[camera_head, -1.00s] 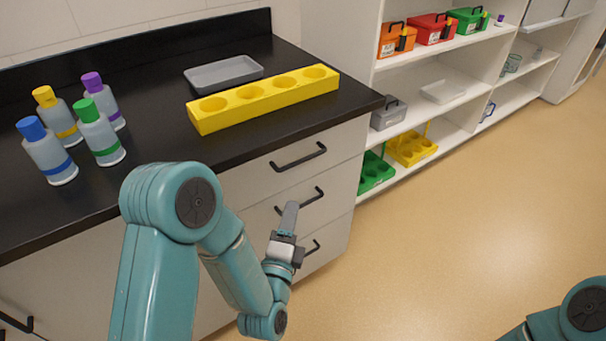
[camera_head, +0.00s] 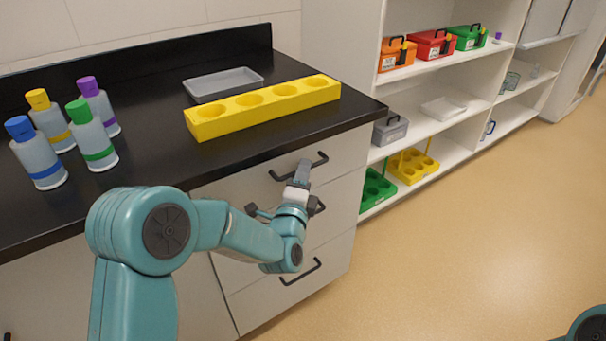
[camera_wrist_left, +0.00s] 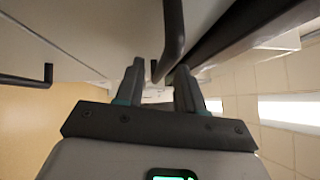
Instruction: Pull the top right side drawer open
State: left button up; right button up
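The top right side drawer (camera_head: 337,157) is shut, its pale front flush under the black worktop. Its dark bar handle (camera_head: 318,160) is partly hidden behind my left gripper (camera_head: 302,170). The gripper's fingers point up at the handle. In the left wrist view my left gripper (camera_wrist_left: 158,78) is open, its two fingers apart. The dark handle (camera_wrist_left: 173,30) comes down from the top of that view towards the gap between the fingertips. I cannot tell whether they touch. My right gripper is out of view.
On the worktop (camera_head: 150,145) stand a yellow rack (camera_head: 212,127), a grey tray (camera_head: 222,82) and several capped bottles (camera_head: 42,160). Open shelves (camera_head: 440,110) stand to the right. The floor (camera_head: 450,240) is clear.

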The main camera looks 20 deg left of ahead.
pick_arm(q)
jog(key=shift+w, duration=0.15)
grip_shut()
